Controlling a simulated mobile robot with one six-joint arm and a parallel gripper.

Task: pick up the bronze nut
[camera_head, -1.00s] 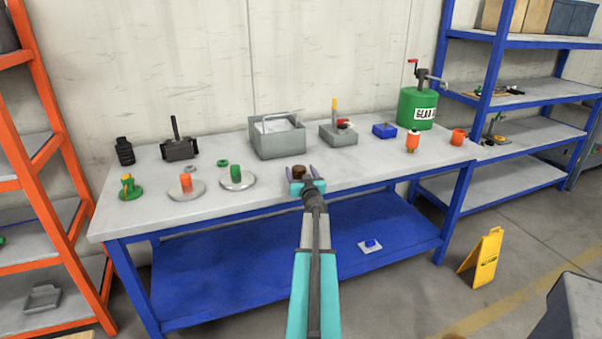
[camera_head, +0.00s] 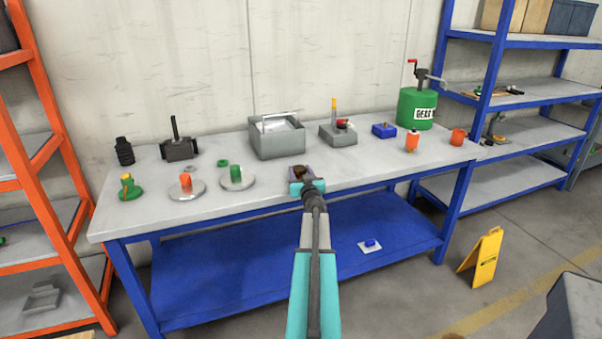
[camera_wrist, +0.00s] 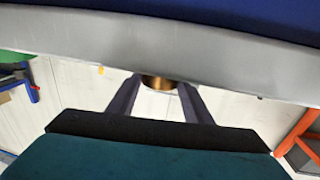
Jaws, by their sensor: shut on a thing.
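The bronze nut (camera_head: 299,171) is a small dark brown ring at the front edge of the grey workbench top (camera_head: 350,171). My gripper (camera_head: 300,174) is at the bench's front edge, its two purple-grey fingers closed in on the nut from both sides. In the wrist view the bronze nut (camera_wrist: 158,82) shows as a golden-brown band between the fingertips of my gripper (camera_wrist: 158,84). Its other side is hidden behind the grey bench edge band. I cannot tell whether the nut touches the bench or is clear of it.
A grey open box (camera_head: 277,144) stands behind my gripper. To the left are two grey discs, one with an orange part (camera_head: 186,183), one with a green part (camera_head: 236,174).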

